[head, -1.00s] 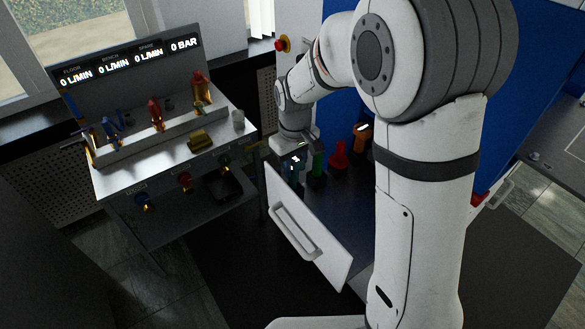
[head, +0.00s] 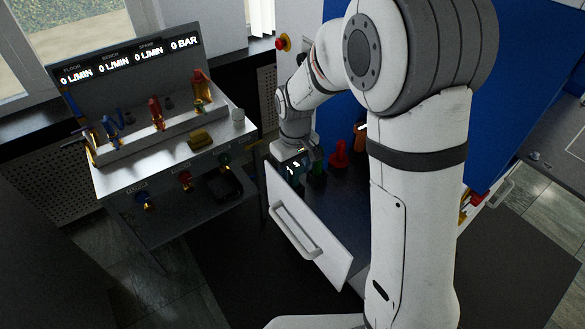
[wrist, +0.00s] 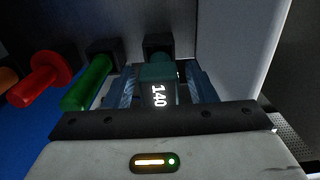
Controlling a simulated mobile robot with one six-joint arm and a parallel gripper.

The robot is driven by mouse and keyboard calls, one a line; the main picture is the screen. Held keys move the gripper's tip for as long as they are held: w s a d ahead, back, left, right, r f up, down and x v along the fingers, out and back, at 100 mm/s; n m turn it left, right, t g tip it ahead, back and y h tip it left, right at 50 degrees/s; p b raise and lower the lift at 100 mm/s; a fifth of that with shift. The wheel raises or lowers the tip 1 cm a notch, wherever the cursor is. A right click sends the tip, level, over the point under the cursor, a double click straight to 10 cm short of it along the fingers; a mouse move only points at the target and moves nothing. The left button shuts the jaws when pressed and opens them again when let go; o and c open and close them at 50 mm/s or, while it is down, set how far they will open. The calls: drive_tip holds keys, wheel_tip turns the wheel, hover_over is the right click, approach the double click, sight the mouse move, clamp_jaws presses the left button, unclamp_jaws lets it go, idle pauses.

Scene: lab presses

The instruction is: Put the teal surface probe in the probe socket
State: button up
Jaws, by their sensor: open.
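The teal surface probe (wrist: 157,72) stands in a black holder (wrist: 158,43) in the open drawer, its lit display reading 140 in the wrist view. My gripper (wrist: 161,82) is open, with one finger on each side of the probe and the probe's body between them. In the head view my gripper (head: 291,158) is down over the probe (head: 292,169), behind the drawer front, and hides part of it. I cannot make out which thing in view is the probe socket.
A green tool (wrist: 88,82) and a red tool (wrist: 40,78) stand beside the probe; an orange one (head: 360,134) is farther right. The white drawer front (head: 310,240) stands close below my gripper. A bench (head: 165,165) with valves and gauges is at left.

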wheel_tip(320, 180, up, 12)
drive_tip(key=shift+f+b, duration=0.25)
drive_tip(key=shift+b, duration=0.45)
drive_tip(key=shift+r, duration=0.4)
drive_tip(key=shift+s+d, duration=0.1)
drive_tip(key=s+d+m+t, duration=0.1)
drive_tip(key=s+d+m, duration=0.2)
drive_tip(key=s+d, duration=0.3)
drive_tip(key=s+d+m+t, duration=0.2)
drive_tip(key=s+d, duration=0.5)
drive_tip(key=s, duration=0.6)
drive_tip(key=shift+s+r+m+t, duration=0.3)
drive_tip(key=shift+r+m, duration=0.1)
drive_tip(key=shift+m, duration=0.5)
drive_tip(key=shift+d, duration=0.1)
